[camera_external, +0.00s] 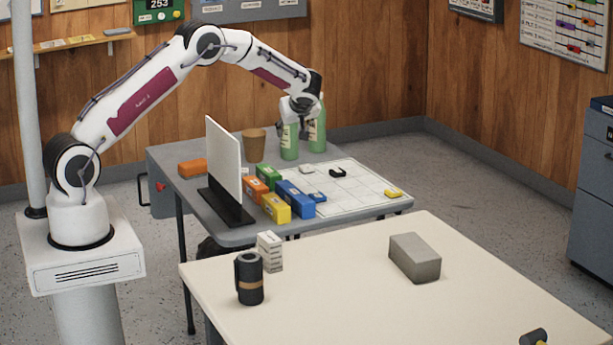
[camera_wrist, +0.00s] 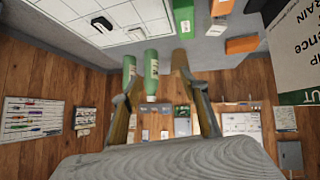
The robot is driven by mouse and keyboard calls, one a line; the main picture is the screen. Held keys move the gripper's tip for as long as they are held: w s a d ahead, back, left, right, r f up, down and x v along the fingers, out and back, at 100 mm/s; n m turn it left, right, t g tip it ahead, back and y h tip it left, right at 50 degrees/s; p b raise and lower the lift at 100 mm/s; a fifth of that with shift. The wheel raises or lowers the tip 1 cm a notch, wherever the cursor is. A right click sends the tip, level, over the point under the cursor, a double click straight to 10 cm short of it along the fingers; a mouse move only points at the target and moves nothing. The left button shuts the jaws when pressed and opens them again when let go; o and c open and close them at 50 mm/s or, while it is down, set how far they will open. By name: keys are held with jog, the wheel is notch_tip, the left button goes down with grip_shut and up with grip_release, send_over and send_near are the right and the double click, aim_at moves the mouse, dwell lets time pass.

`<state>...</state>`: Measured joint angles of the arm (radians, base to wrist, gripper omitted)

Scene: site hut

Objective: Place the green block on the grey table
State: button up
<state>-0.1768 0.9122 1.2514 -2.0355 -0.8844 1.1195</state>
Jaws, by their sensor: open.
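The green block (camera_external: 268,175) stands on the grey table (camera_external: 190,187), among orange, yellow and blue blocks just right of an upright white panel. It also shows at the top of the wrist view (camera_wrist: 183,20). My gripper (camera_external: 300,112) is over the far part of the grey table, beside two green bottles, beyond and above the green block. Its fingers (camera_wrist: 157,75) are spread apart in the wrist view, with no block between them. The two bottles (camera_wrist: 151,68) show between or beyond the fingers; their exact distance is unclear.
The white panel (camera_external: 224,160) stands on a dark foot by the blocks. A brown cup (camera_external: 254,146) is behind it. A white gridded sheet (camera_external: 350,205) covers the table's right part. A cream table (camera_external: 330,290) in front carries a grey box (camera_external: 414,258) and a black cylinder (camera_external: 249,278).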

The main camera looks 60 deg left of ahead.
jog(key=w+d+r+m+t+h, duration=0.15)
jog(key=d+r+t, duration=0.3)
jog(key=r, duration=0.65)
jog(key=w+d+r+m+t, duration=0.3)
jog(key=d+r, duration=0.2)
jog(key=r, duration=0.5)
jog(key=s+d+r+m+t+h, duration=0.25)
jog(key=s+d+r, duration=0.2)
jog(key=d, duration=0.35)
jog(key=s+d+r+m+t+h, duration=0.1)
jog(key=s+d+r+m+h, duration=0.25)
jog(key=d+r, duration=0.3)
jog(key=s+d+f+m+g+h, duration=0.2)
jog(key=s+d, duration=0.3)
jog(key=s, duration=0.4)
jog(key=s+d+f+m+g+h, duration=0.1)
jog(key=s+d+m+h, duration=0.15)
jog(key=s+d, duration=0.45)
jog(key=s+a+f+g, duration=0.1)
jog(key=s+f, duration=0.3)
jog(key=s, duration=0.4)
jog(key=s+a+f+m+g+y, duration=0.1)
jog(key=s+a+f+g, duration=0.1)
jog(key=s, duration=0.7)
jog(key=s+a+f+m+g+y, duration=0.1)
jog(key=s+a+f+g, duration=0.1)
jog(key=s+f, duration=0.3)
jog(key=s, duration=0.4)
jog(key=shift+f, duration=0.35)
